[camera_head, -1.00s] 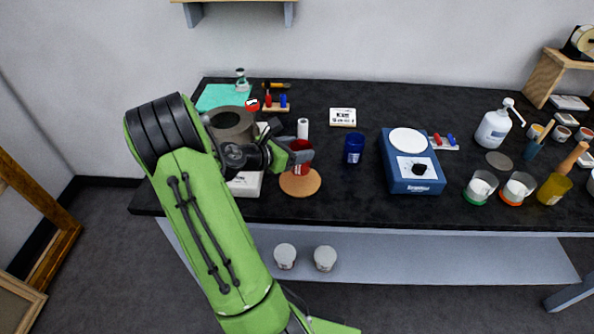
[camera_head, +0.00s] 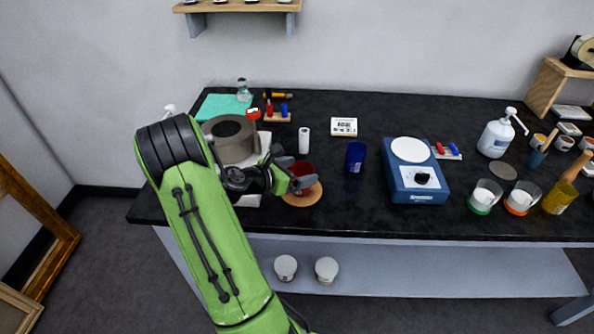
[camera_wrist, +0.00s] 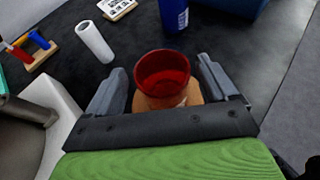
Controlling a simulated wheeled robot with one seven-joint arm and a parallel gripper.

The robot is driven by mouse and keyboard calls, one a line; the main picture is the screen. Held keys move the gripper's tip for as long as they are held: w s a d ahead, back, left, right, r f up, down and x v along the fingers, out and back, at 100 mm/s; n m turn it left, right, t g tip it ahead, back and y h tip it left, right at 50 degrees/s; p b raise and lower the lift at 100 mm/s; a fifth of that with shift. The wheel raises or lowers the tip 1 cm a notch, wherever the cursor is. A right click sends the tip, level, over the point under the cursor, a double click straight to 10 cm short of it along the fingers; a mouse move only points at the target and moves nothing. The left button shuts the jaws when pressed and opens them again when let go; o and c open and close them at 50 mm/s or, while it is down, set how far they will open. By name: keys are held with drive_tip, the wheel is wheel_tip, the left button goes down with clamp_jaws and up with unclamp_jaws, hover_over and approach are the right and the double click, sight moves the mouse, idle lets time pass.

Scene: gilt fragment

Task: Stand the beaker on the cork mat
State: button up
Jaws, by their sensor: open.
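The red beaker (camera_head: 304,169) stands upright on the round cork mat (camera_head: 301,199) near the front edge of the bench. My gripper (camera_head: 303,183) is low at the beaker, and its fingers hide part of the beaker's lower side. In the wrist view the beaker (camera_wrist: 163,72) is between the two fingers of my gripper (camera_wrist: 162,66), with a gap showing on both sides. The gripper is open. Parts of the cork mat (camera_wrist: 193,90) show beside and below the beaker. The beaker's base is mostly hidden.
A white cylinder (camera_head: 304,140) stands behind the mat, and a blue cup (camera_head: 355,156) to its right. A blue scale-like device (camera_head: 415,185) is further right. A grey pot (camera_head: 231,139) stands left, near my wrist.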

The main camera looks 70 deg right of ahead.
drive_tip(key=shift+w+a+r, duration=0.15)
drive_tip(key=shift+w+r, duration=0.05)
drive_tip(key=shift+r, duration=0.05)
drive_tip(key=w+a+r+m+t+y+p, duration=0.1)
drive_tip(key=w+a+r+m+t+y, duration=0.2)
drive_tip(key=a, duration=0.6)
drive_tip(key=w+a+r+m+t+y+p, duration=0.1)
drive_tip(key=w+a+r+m+t, duration=0.3)
drive_tip(key=a, duration=0.6)
drive_tip(key=w+a+r+m+t+y, duration=0.2)
drive_tip(key=w+a, duration=0.3)
drive_tip(key=a, duration=0.4)
drive_tip(key=s+a+r+m+t+y, duration=0.1)
drive_tip(key=s+a+r+t+y, duration=0.1)
drive_tip(key=a, duration=0.6)
drive_tip(key=s+a+r+m+t+y, duration=0.1)
drive_tip(key=s+a+r+y, duration=0.2)
drive_tip(key=a, duration=0.5)
drive_tip(key=shift+s+r+m+t, duration=0.2)
drive_tip(key=shift+r+m+t, duration=0.1)
drive_tip(key=shift+t, duration=0.1)
